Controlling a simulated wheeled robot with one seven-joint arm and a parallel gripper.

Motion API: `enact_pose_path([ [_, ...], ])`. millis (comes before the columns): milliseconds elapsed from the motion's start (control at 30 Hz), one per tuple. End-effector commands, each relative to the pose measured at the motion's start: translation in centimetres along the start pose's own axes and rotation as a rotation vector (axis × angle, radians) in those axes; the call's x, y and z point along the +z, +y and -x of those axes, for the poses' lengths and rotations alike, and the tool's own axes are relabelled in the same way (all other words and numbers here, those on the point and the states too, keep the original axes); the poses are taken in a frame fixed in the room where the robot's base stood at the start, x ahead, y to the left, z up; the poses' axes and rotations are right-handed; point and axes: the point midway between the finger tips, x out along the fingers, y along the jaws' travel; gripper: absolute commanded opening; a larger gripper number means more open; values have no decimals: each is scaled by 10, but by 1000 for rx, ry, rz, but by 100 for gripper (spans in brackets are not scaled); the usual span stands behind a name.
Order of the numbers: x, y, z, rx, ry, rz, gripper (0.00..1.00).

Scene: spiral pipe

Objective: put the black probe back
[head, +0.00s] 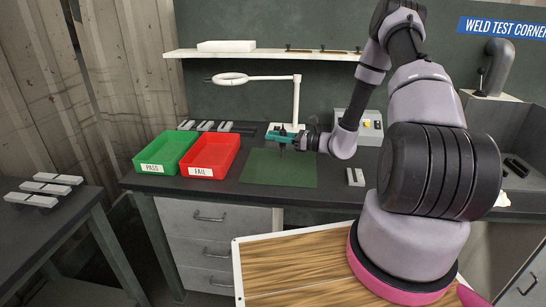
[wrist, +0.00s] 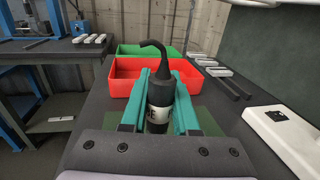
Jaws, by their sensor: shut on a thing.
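The black probe (wrist: 160,98) is a dark cylinder with a pale label low on it and a hooked cable or tip curving up and left at its top. My gripper (wrist: 159,100) is shut on it, with a teal finger on each side. In the head view my gripper (head: 283,137) is over the back of the green mat (head: 279,178), in front of the lamp base. The probe is mostly hidden there. A grey instrument box (head: 371,127) with a yellow button stands at the back, right of my gripper, partly behind my arm. I cannot tell where the probe's resting place is.
A green PASS bin (head: 155,160) and a red FAIL bin (head: 205,171) stand left of the mat. Several grey plates and dark bars (head: 222,127) lie behind them. A white magnifier lamp (head: 297,100) rises behind my gripper. Another grey piece (head: 355,177) lies right of the mat.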

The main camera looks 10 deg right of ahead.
Motion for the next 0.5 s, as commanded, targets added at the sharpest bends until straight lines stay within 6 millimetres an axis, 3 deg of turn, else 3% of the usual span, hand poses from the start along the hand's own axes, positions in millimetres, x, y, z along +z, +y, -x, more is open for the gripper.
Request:
enact_pose_path([
  [500, -58, 0, 0, 0, 0, 0, 0],
])
